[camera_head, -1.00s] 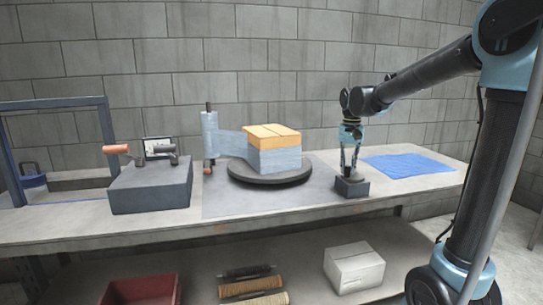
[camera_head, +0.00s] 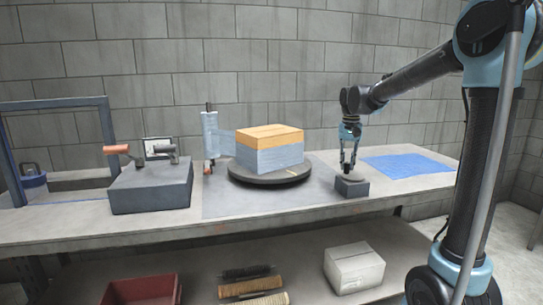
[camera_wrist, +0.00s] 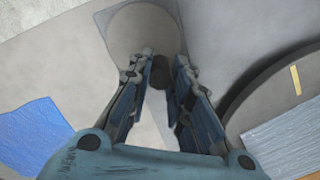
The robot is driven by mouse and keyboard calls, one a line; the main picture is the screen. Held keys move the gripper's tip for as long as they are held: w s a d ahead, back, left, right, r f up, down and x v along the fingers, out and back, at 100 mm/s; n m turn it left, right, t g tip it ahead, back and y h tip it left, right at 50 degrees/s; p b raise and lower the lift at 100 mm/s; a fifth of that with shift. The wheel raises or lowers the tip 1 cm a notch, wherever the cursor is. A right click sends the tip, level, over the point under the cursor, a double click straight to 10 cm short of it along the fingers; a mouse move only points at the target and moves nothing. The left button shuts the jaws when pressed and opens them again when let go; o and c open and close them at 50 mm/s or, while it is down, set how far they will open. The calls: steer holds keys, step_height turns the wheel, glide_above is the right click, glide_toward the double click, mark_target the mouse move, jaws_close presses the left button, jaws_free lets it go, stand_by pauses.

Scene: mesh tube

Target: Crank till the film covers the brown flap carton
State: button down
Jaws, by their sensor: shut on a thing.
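The brown flap carton (camera_head: 270,138) sits on the round dark turntable (camera_head: 250,180). Clear bluish film (camera_head: 268,158) wraps its lower part; the top and upper band of its sides are bare. A film strip runs from the carton to the upright film roll (camera_head: 210,135) at its left. My gripper (camera_head: 347,171) is above the small grey crank block (camera_head: 352,187) right of the turntable. In the wrist view my gripper (camera_wrist: 158,88) is shut on the dark crank knob (camera_wrist: 158,70). The film-wrapped carton side (camera_wrist: 290,140) shows at right there.
A dark box with levers (camera_head: 150,185) stands left of the roll, beside a blue frame (camera_head: 105,140). A blue sheet (camera_head: 410,163) lies right of the crank. A white carton (camera_head: 353,268), red bin (camera_head: 140,290) and rolls are on the lower shelf.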

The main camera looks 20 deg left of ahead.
steer(key=shift+w+d, duration=0.25)
steer(key=shift+w, duration=0.55)
steer(key=shift+d+f, duration=0.1)
steer(key=shift+d, duration=0.85)
steer(key=shift+s+d, duration=0.25)
steer(key=shift+d, duration=0.35)
steer(key=shift+s+d, duration=0.2)
steer(key=shift+d, duration=0.35)
steer(key=shift+s+d, duration=0.35)
steer(key=shift+d, duration=0.05)
steer(key=shift+s+d, duration=0.3)
steer(key=shift+s, duration=1.1)
steer(key=shift+s+a, duration=0.35)
steer(key=shift+s, duration=0.35)
steer(key=shift+s+a, duration=0.4)
steer(key=shift+a, duration=0.15)
steer(key=shift+a+r, duration=0.2)
steer(key=shift+a, duration=0.6)
steer(key=shift+w+a+f, duration=0.15)
steer(key=shift+w+a, duration=0.15)
steer(key=shift+a, duration=0.45)
